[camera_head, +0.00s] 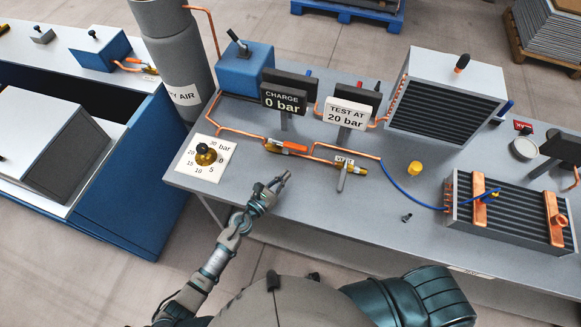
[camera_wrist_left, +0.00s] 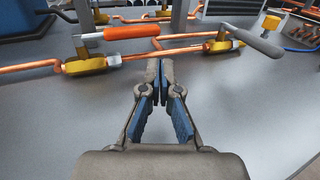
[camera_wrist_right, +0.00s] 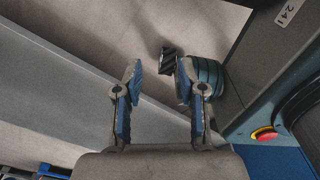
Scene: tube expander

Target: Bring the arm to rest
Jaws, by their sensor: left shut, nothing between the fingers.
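My left gripper (camera_head: 283,179) is over the front part of the grey bench top, short of the copper pipe line. In the left wrist view the left gripper (camera_wrist_left: 160,70) has its fingertips together with nothing between them. The orange-handled valve (camera_head: 287,147) and the grey-lever valve (camera_head: 344,172) lie beyond it; both also show in the left wrist view. My right gripper (camera_wrist_right: 157,75) shows only in its wrist view, its fingers apart and empty, above the floor beside a grey surface. The right gripper is hidden in the head view.
A pressure dial (camera_head: 205,157) sits at the bench's left. Two signs, CHARGE 0 bar (camera_head: 283,101) and TEST AT 20 bar (camera_head: 347,114), stand behind the valves. A finned coil (camera_head: 512,212) with copper clamps lies right. A yellow knob (camera_head: 414,169) and small dark fitting (camera_head: 406,217) stand mid-bench.

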